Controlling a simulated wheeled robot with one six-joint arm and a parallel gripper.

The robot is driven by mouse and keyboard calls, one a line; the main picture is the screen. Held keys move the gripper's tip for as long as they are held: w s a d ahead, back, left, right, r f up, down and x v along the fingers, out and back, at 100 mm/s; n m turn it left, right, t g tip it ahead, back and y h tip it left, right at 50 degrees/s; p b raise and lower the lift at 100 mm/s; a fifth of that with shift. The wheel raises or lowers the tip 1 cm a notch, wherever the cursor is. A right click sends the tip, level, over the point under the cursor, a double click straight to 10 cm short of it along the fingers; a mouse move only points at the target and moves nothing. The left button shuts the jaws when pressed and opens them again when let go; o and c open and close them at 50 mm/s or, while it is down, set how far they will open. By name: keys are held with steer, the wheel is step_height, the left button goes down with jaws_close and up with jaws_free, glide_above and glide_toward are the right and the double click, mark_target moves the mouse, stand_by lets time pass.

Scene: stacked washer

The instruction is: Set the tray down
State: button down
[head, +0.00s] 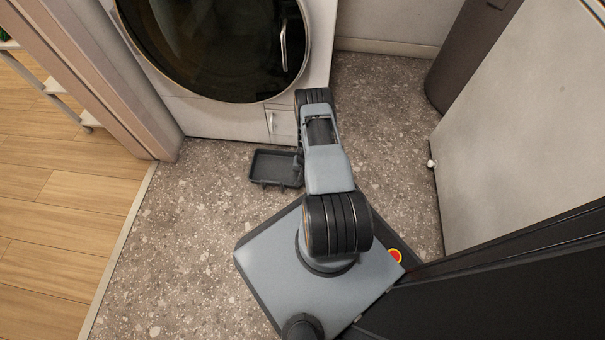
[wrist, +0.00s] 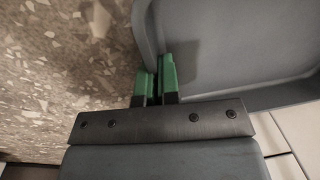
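The tray (head: 277,167) is a shallow dark grey rectangular one. In the head view it is left of my arm, in front of the washer, and looks empty and roughly level. In the wrist view the tray (wrist: 235,45) fills the upper right. My gripper (wrist: 160,76) has green fingertips close together on either side of the tray's rim, so it is shut on that edge. In the head view my arm hides most of the gripper. I cannot tell whether the tray's underside touches the floor.
The washer (head: 225,45) with its round dark door stands behind the tray. Speckled floor (head: 190,230) is clear to the left, up to a wooden floor (head: 55,220). A white panel (head: 520,130) and a dark bin-like cylinder (head: 470,50) stand at right.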

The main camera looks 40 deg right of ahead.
steer(key=shift+f, duration=0.15)
steer(key=c, duration=1.4)
jaws_free()
steer(key=shift+o, duration=0.2)
step_height(320, 180, up, 12)
steer(key=p, duration=0.5)
steer(key=shift+s+d+r+p, duration=0.2)
steer(key=shift+s+d+p, duration=0.15)
steer(key=shift+s+p, duration=0.05)
